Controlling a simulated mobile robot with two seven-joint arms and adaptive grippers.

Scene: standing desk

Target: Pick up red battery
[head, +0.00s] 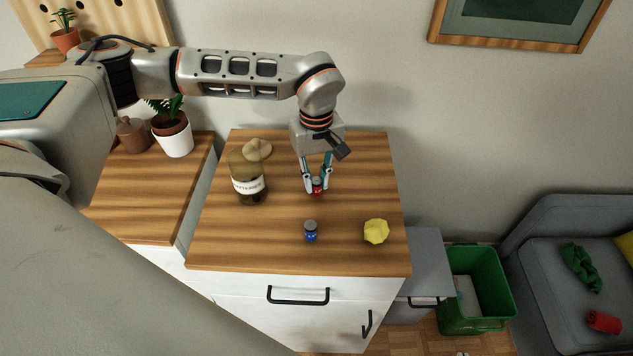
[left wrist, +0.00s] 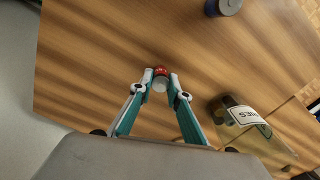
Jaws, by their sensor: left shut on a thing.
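The red battery (head: 317,190) is a small red cylinder with a grey end, over the right middle of the wooden top. My left gripper (head: 317,184) comes down over it and its fingers are shut on it. In the left wrist view the red battery (left wrist: 160,76) sits between the two fingertips of the left gripper (left wrist: 159,83). I cannot tell whether it touches the wood. My right gripper is not in view.
A blue battery (head: 311,231) stands nearer the front edge. A yellow crumpled lump (head: 376,231) lies to its right. A labelled jar (head: 248,180) and its tan lid (head: 257,149) are on the left. The wooden top (head: 260,235) is clear at the front left.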

